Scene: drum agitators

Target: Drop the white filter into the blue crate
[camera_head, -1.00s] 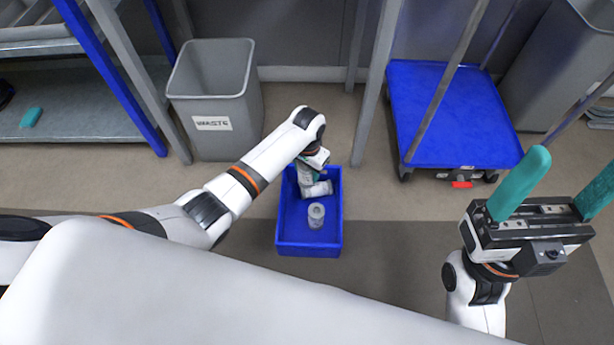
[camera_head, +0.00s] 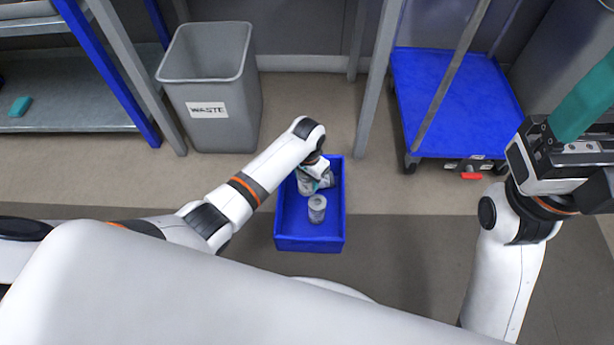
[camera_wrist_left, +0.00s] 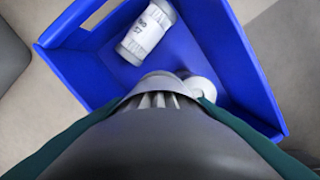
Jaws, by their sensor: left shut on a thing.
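My left gripper (camera_head: 320,180) reaches down into the far part of the blue crate (camera_head: 310,243). It is shut on a filter, which shows in the left wrist view as a dark, shaded body (camera_wrist_left: 160,130) with a pale ribbed end, between the teal fingers. In that view a white labelled cylinder (camera_wrist_left: 145,32) lies on the floor of the crate (camera_wrist_left: 90,60), and another white round piece (camera_wrist_left: 203,88) is partly hidden behind the held one. My right gripper (camera_head: 590,110) is open, empty and partly cut off at the right edge.
A grey waste bin (camera_head: 215,100) stands behind and left of the crate. A blue platform cart (camera_head: 450,100) stands to the right, with grey posts before it. A metal shelf (camera_head: 80,100) is at the left. The floor right of the crate is clear.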

